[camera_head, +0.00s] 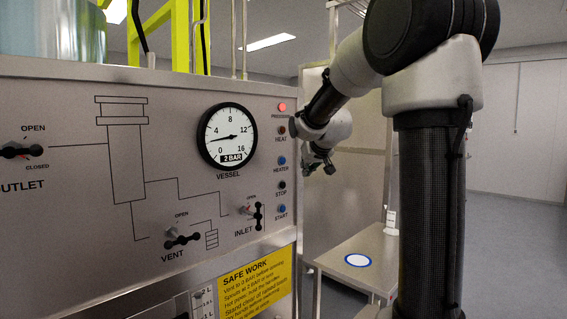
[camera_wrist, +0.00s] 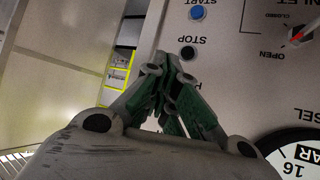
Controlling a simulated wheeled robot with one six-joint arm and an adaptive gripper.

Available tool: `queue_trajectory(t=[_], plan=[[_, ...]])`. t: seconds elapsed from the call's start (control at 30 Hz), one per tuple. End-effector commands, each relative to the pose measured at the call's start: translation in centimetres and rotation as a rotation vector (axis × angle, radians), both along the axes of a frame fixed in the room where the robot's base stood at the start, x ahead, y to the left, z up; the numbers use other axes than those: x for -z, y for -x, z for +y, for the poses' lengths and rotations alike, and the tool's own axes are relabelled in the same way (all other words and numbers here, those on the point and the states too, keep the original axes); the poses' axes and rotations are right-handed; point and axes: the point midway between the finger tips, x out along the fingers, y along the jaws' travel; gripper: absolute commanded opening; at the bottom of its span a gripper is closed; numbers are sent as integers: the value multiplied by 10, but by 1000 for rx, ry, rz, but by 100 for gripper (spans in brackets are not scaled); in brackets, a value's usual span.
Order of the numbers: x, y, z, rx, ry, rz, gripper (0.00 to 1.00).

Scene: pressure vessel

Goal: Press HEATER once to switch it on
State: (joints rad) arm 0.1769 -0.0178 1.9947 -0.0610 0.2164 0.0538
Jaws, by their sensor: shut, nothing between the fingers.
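The HEATER button (camera_head: 282,160) is a small blue push button on the right edge of the grey control panel (camera_head: 75,185), above its printed label. My gripper (camera_head: 328,168) is shut and empty, just right of the button column in the head view; the gap to the panel is hard to judge. In the wrist view my gripper (camera_wrist: 168,62) shows dark green finger pads reaching toward the panel, which appears upside down. The HEATER button is not visible there, and my fingers cover part of the panel. The HEAT lamp (camera_head: 282,130) looks dull brown.
The black STOP button (camera_head: 282,185) and blue START button (camera_head: 282,209) sit below HEATER. A red PRESSURE lamp (camera_head: 282,107) glows above. The VESSEL gauge (camera_head: 228,135) and INLET valve (camera_head: 257,215) are left. A metal table (camera_head: 340,262) stands at lower right.

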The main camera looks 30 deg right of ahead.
Motion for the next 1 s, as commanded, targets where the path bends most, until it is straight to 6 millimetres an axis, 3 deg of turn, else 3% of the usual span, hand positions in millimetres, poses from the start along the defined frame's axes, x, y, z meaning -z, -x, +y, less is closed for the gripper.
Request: queue_trajectory(t=[0.43, 1.0], plan=[[0, -54, 20, -1, 0, 0, 0], [0, -63, 23, 0, 0, 0, 0]])
